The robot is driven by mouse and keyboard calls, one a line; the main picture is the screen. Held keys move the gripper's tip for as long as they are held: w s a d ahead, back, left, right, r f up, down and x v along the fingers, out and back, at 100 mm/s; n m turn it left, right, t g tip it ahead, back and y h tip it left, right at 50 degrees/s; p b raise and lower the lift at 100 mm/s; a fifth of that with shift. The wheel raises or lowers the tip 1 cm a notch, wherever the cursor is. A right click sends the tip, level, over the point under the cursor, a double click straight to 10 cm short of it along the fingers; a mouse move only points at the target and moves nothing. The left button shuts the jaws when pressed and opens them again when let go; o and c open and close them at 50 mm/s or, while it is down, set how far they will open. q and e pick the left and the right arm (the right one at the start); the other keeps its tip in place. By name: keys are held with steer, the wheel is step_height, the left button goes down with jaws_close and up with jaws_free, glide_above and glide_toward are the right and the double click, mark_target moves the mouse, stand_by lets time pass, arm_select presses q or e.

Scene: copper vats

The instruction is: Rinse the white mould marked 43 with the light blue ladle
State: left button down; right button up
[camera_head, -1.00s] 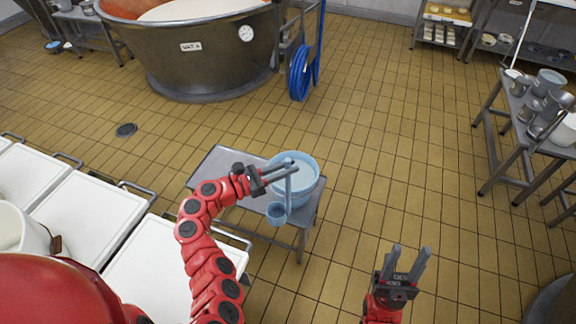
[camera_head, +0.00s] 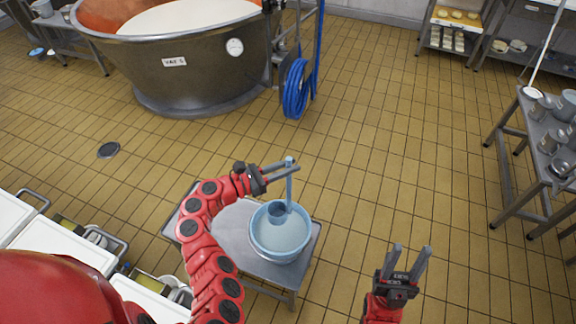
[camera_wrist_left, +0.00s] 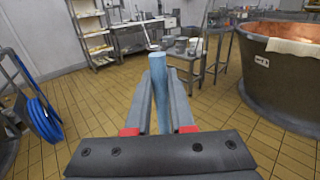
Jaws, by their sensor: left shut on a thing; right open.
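My left gripper (camera_head: 277,172) is shut on the upright handle of the light blue ladle (camera_head: 289,187). The ladle's cup (camera_head: 277,210) is over or inside the light blue bucket (camera_head: 258,243), near its far side; I cannot tell how deep. The bucket holds pale liquid and stands on a small grey steel table (camera_head: 232,225). In the left wrist view the handle (camera_wrist_left: 159,85) stands between the fingers. My right gripper (camera_head: 408,256) is open and empty over the floor, right of the table. I cannot make out a white mould marked 43.
A large copper vat (camera_head: 190,60) stands at the back left, beside a blue hose (camera_head: 296,88). White-topped units (camera_head: 62,250) stand at the left. A steel table with metal vessels (camera_head: 548,130) is at the right. The tiled floor between is clear.

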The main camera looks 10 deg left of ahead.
arm_select(q)
steer(key=b, duration=0.7)
glide_above(288, 203)
steer(key=f, duration=0.5)
steer(key=shift+w+a+f, duration=0.1)
steer(key=shift+w+f, duration=0.25)
step_height(288, 203, down, 13)
steer(key=b, duration=0.7)
steer(key=shift+f, duration=0.15)
step_height(288, 203, up, 21)
steer(key=p, duration=2)
steer(key=shift+f, duration=0.25)
